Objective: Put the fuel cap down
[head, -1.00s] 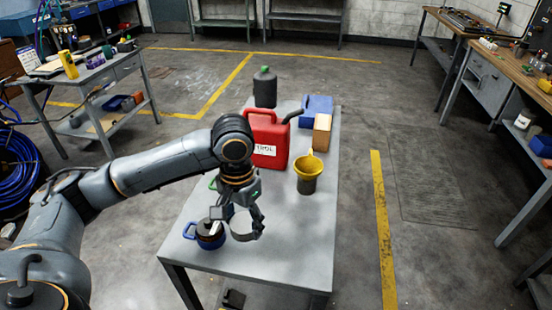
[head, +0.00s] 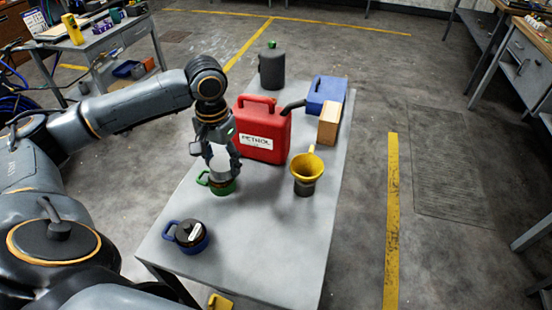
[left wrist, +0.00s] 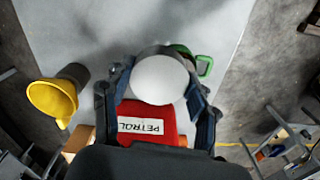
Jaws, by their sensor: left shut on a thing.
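My left gripper (head: 221,172) points down over the table (head: 255,245), its fingers closed around a pale, round-topped piece. This piece (left wrist: 160,80) shows as a white disc between the fingers in the left wrist view. I cannot tell for sure that it is the fuel cap. A green-handled container (head: 222,187) is right beneath the fingers, partly hidden; its handle also shows in the left wrist view (left wrist: 204,66). A red petrol can (head: 264,135) stands just behind and right of the gripper. My right gripper is not in view.
A blue-handled container (head: 189,236) with a dark top stands near the table's left front. A yellow funnel (head: 307,168) sits in a dark holder at right. A wooden block (head: 328,124), blue box (head: 326,95) and grey canister (head: 271,68) stand farther back. The front right is bare.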

